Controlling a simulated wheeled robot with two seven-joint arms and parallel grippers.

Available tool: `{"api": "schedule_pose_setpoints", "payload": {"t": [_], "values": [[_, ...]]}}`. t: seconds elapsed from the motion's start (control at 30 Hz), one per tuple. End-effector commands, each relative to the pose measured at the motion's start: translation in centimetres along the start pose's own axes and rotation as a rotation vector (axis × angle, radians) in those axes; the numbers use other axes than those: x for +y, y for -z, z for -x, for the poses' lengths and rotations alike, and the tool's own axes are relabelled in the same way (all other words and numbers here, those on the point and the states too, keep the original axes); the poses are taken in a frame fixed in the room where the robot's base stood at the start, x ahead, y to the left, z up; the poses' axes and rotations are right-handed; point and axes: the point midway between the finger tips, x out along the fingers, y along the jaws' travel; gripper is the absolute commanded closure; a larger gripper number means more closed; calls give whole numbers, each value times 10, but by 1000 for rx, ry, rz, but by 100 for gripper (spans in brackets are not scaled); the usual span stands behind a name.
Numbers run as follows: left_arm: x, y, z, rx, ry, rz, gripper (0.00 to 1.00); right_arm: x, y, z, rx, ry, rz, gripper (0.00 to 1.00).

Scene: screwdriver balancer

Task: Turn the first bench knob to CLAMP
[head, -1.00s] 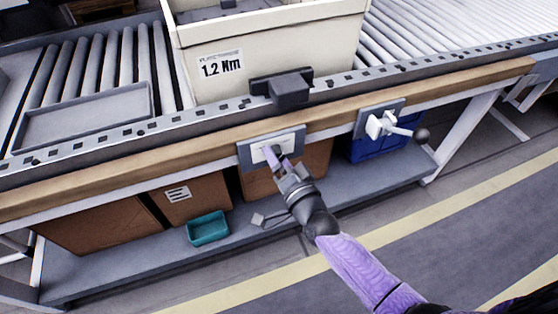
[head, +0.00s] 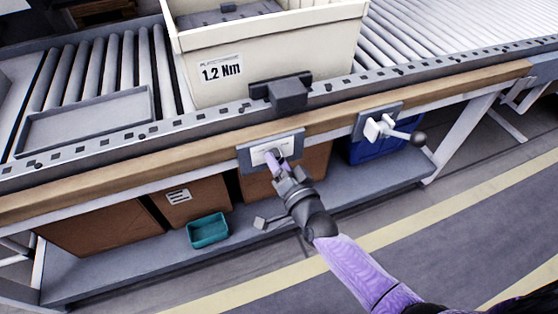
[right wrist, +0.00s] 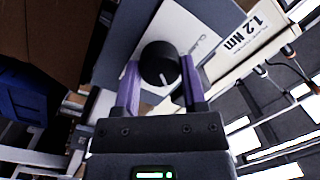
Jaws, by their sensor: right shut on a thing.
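The first bench knob is a round black knob (right wrist: 158,62) with a short white pointer mark, on a light grey plate on the bench front. In the right wrist view it sits between the two purple fingers of my right gripper (right wrist: 159,76), which is shut on it. The pointer mark slants toward the lower right there, and small lettering beside the knob is only partly legible. In the head view my right gripper (head: 272,156) reaches the knob plate (head: 297,139) and hides the knob. My left gripper is not in view.
A second plate with a white lever (head: 380,128) ending in a dark ball is to the right. A cream bin (head: 280,52) marked 1.2 Nm stands on the rollers above. Cardboard boxes (head: 105,215) and a teal tray (head: 208,230) are on the lower shelf.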

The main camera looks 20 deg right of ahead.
Motion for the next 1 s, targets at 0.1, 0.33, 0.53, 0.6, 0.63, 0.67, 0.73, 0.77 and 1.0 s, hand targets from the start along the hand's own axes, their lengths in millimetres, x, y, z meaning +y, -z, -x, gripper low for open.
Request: {"api": "schedule_pose_setpoints", "payload": {"t": [0.1,0.33,0.53,0.6,0.63,0.67,0.73,0.77,1.0], "values": [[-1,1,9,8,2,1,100,-3,2,0,-5,-8,90,100],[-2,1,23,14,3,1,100,-3,2,0,-18,-26,304,100],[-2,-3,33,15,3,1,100,-3,2,0,-29,-41,494,100],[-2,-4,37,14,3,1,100,-3,2,0,-33,-47,559,100],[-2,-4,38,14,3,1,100,-3,2,0,-35,-49,588,100],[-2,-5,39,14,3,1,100,-3,2,0,-36,-52,615,100],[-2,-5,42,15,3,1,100,-3,2,0,-40,-57,682,100],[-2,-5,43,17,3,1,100,-3,1,0,-42,-59,710,100],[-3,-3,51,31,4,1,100,-3,1,0,-54,-77,937,100]]}}
